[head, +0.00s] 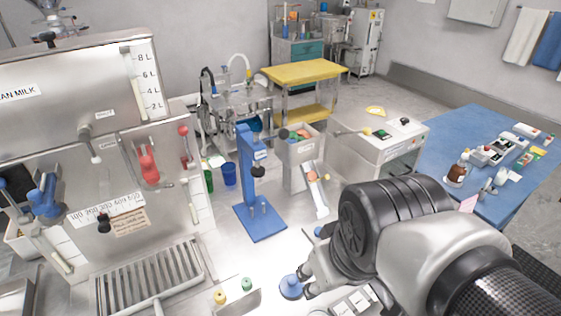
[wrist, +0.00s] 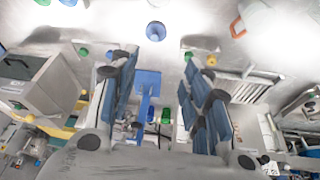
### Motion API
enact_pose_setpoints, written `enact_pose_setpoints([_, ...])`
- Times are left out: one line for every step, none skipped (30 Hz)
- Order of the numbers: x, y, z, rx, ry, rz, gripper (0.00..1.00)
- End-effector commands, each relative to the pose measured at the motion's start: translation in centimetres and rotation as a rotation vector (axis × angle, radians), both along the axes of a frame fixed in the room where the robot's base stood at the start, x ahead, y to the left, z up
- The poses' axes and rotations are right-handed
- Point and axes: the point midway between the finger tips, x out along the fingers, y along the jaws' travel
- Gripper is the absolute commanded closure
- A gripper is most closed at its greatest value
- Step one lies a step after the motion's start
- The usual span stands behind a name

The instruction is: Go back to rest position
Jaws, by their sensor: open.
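My gripper (wrist: 158,72) is open in the wrist view, its two blue-padded fingers wide apart with nothing held between them. In the head view my gripper (head: 309,274) is at the lower middle, mostly hidden behind my arm. A round blue knob-like object (head: 291,287) stands on the counter close by the gripper in that view. It also shows beyond the fingertips in the wrist view (wrist: 156,31); I cannot tell if anything touches it.
A blue stand (head: 262,222) rises left of my arm. The steel machine (head: 75,130) with a grille (head: 150,280) fills the left. A grey box (head: 302,165) and white machine (head: 385,150) are behind. A blue table (head: 440,165) is at the right.

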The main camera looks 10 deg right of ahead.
Motion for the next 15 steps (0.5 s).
enact_pose_setpoints([-1.0,0.0,0.3,0.015,-0.024,-0.040,0.56])
enact_pose_setpoints([-1.6,0.0,0.3,0.023,-0.031,-0.062,0.56])
enact_pose_setpoints([-2.1,0.0,0.4,0.034,-0.040,-0.087,0.56])
enact_pose_setpoints([-2.4,0.0,0.4,0.040,-0.045,-0.101,0.56])
enact_pose_setpoints([-2.7,0.0,0.4,0.045,-0.049,-0.113,0.56])
enact_pose_setpoints([-2.9,0.0,0.4,0.050,-0.053,-0.124,0.56])
enact_pose_setpoints([-3.0,0.0,0.4,0.052,-0.055,-0.131,0.56])
enact_pose_setpoints([-3.1,0.0,0.4,0.054,-0.056,-0.134,0.56])
enact_pose_setpoints([-3.1,0.0,0.4,0.055,-0.056,-0.138,0.56])
enact_pose_setpoints([-3.1,0.0,0.4,0.055,-0.056,-0.138,0.56])
enact_pose_setpoints([-3.1,0.0,0.4,0.055,-0.056,-0.138,0.56])
enact_pose_setpoints([-3.1,0.0,0.4,0.055,-0.055,-0.138,0.56])
enact_pose_setpoints([-3.1,0.0,0.4,0.055,-0.055,-0.137,0.56])
enact_pose_setpoints([-3.1,0.0,0.4,0.055,-0.055,-0.137,0.56])
enact_pose_setpoints([-3.1,0.0,0.4,0.055,-0.055,-0.136,0.56])
